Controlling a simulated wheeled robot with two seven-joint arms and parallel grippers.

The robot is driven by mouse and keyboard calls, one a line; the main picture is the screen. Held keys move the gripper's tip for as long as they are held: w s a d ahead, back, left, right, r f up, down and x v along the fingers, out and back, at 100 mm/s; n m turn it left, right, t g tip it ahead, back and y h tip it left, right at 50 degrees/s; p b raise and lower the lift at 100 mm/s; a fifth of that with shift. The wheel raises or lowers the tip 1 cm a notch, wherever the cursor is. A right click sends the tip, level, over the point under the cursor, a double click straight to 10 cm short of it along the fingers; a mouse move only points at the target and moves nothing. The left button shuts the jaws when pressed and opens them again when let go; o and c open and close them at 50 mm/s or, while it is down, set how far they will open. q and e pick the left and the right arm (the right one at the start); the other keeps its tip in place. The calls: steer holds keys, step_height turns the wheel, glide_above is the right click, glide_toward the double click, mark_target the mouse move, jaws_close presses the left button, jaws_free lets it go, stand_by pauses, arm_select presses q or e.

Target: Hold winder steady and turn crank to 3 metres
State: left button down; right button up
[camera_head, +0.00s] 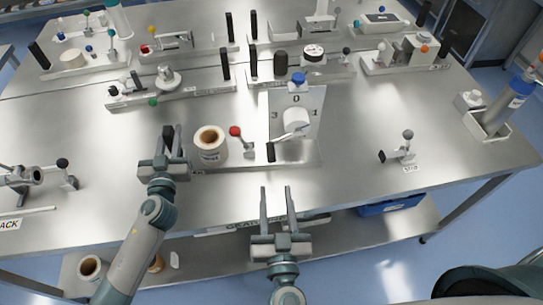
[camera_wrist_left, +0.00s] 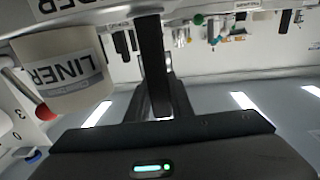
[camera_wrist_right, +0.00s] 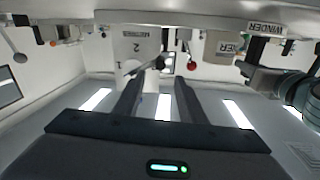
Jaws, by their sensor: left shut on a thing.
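The winder (camera_head: 300,163) stands at the front middle of the table. It carries a white roll marked LINER (camera_head: 210,152), also in the left wrist view (camera_wrist_left: 68,75), a red ball knob (camera_head: 235,131) and a dial plate (camera_head: 312,100) marked 0, 1 and 3. A 2 on the plate shows in the right wrist view. The white crank hub (camera_head: 297,118) has an arm with a black handle (camera_head: 271,153) pointing down-left. My left gripper (camera_head: 168,150) is shut on the winder's black upright grip (camera_wrist_left: 152,55). My right gripper (camera_head: 277,192) is open and empty, in front of the crank.
Other fixtures line the table's back, including one with a green knob (camera_head: 153,101) and one with an orange knob (camera_head: 424,49). A small grey-knobbed stand (camera_head: 407,145) is at the right. Bare metal lies between it and the winder. A blue bin (camera_head: 392,204) sits below.

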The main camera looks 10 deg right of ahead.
mark_target(272, 161)
steer(key=w, duration=0.8)
steer(key=w+d, duration=0.1)
steer(key=w, duration=0.3)
steer(key=shift+d, duration=0.1)
jaws_close()
